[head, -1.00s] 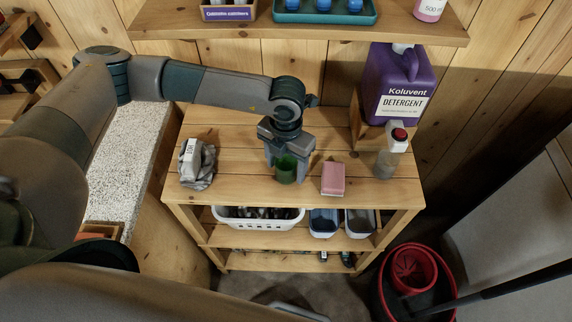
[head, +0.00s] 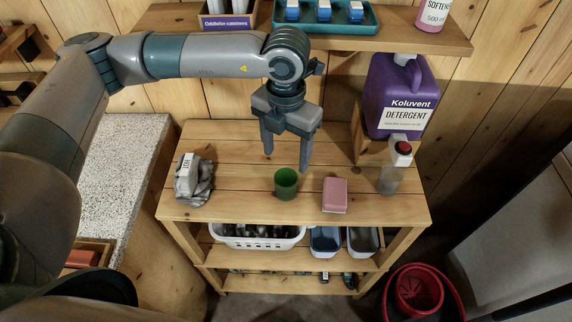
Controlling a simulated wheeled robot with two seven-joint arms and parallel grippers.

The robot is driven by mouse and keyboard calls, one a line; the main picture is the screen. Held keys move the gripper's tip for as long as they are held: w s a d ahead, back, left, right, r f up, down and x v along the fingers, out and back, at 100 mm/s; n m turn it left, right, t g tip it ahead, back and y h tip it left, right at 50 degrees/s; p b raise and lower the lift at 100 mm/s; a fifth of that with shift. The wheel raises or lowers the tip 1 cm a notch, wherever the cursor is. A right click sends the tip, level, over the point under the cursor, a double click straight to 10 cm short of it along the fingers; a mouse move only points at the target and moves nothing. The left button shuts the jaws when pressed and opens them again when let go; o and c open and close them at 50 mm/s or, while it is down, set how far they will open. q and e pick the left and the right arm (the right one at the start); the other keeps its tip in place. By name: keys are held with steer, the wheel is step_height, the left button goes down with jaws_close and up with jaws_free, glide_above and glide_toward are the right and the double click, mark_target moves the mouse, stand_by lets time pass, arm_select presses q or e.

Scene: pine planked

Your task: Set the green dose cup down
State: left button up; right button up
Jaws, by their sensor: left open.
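The green dose cup (head: 286,185) stands upright on the wooden table top (head: 240,170), near its front edge. My left gripper (head: 287,162) is above and behind the cup, fingers pointing down. It is open and empty, apart from the cup. My right gripper is not in the head view.
A pink sponge-like block (head: 335,194) lies right of the cup. A grey cloth with a white labelled item (head: 194,180) is at the left. A shelf (head: 400,44) hangs above.

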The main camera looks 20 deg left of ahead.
arm_select(q)
steer(key=shift+r, duration=0.4)
stand_by(1.4)
